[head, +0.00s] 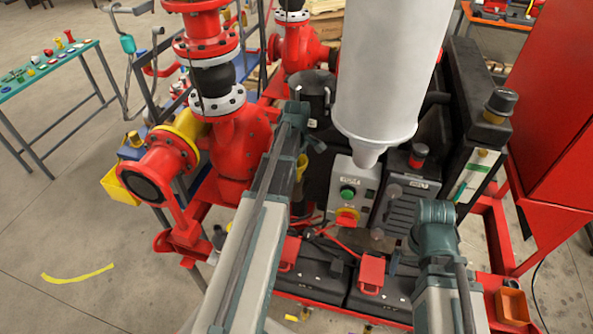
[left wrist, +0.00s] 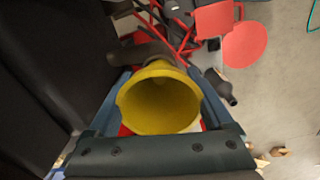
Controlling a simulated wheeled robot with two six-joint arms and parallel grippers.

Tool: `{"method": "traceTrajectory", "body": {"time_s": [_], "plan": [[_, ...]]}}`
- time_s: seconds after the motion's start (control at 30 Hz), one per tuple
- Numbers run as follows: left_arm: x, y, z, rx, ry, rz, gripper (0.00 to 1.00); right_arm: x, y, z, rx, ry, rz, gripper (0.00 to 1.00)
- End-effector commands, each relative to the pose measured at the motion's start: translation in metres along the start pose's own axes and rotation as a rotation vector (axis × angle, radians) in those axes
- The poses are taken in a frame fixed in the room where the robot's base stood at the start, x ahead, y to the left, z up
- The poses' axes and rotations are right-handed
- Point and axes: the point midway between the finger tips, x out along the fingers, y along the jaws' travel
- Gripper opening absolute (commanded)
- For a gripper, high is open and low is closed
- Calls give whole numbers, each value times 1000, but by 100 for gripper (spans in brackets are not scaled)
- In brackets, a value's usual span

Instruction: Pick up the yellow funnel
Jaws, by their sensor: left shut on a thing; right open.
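The yellow funnel (left wrist: 160,103) fills the middle of the left wrist view, its wide mouth facing the camera. My left gripper (left wrist: 160,88) has a blue-grey finger on each side of it and is shut on it. In the head view a small yellow patch, seemingly the funnel (head: 302,166), shows beside my left wrist; my left arm hides most of that area. My right gripper (head: 383,242) is open, low in front of the grey control boxes and apart from the funnel; its fingertips are hard to make out.
A large white cylinder (head: 390,75) hangs over the skid's middle. Red pump piping (head: 235,140) stands at left, a grey switch box (head: 350,190) in the centre, a red cabinet (head: 555,130) at right. A small orange bin (head: 512,307) sits lower right. Floor at left is open.

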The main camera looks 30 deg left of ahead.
Motion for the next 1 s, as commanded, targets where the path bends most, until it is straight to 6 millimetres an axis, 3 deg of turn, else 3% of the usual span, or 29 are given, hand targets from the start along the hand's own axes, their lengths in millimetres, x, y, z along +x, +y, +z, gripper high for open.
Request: {"method": "traceTrajectory", "body": {"time_s": [0.27, 0.53, 1.0], "plan": [[-14, 0, 0, 0, 0, 0, 18, -14, 1, 1, 1, 0, 0, 100], [-42, 0, 0, 0, 0, 0, 18, -41, 4, 3, 0, -1, 0, 100], [-47, -117, 60, 1, 0, 0, 18, -47, 4, 3, -2, -2, 0, 100]]}}
